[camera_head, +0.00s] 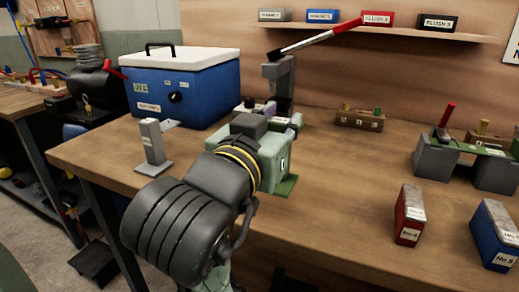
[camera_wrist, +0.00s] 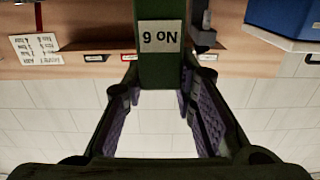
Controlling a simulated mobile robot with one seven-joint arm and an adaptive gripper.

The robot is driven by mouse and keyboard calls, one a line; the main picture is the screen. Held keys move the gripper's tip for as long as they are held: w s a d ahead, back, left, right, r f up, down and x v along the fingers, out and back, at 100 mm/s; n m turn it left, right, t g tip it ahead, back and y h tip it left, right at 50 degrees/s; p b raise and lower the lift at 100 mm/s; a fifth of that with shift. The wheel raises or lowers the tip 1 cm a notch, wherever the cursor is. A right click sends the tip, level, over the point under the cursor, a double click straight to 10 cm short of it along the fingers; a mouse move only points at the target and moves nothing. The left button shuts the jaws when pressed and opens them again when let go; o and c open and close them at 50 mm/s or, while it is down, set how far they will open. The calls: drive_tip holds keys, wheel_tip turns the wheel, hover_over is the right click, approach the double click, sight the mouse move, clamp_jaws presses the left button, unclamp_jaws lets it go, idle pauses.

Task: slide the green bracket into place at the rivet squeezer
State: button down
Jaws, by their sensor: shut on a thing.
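The green bracket (camera_wrist: 160,68) stands between my fingers in the wrist view, with a pale "No 6" label that reads upside down. My gripper (camera_wrist: 160,95) is shut on it, with purple pads at both sides.
A blue cooler (camera_head: 180,88) and a small grey post (camera_head: 152,145) stand left of my arm. Red (camera_head: 409,215) and blue (camera_head: 496,235) boxes stand at the right. The bench between is clear.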

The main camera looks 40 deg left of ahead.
drive_tip(key=shift+w+a+r+p, duration=0.25)
drive_tip(key=shift+w+a+p, duration=0.2)
drive_tip(key=shift+p, duration=0.25)
drive_tip(key=w+a+f+p, duration=0.2)
drive_tip(key=w+a, duration=0.2)
drive_tip(key=a, duration=0.2)
drive_tip(key=w+a+f+p, duration=0.3)
drive_tip(key=w+a, duration=0.1)
drive_tip(key=a, duration=0.2)
drive_tip(key=shift+w+a+f, duration=0.15)
drive_tip(key=shift+a+f, duration=0.05)
drive_tip(key=shift+a, duration=0.05)
drive_tip(key=c, duration=1.3)
unclamp_jaws()
drive_tip(key=shift+f, duration=0.1)
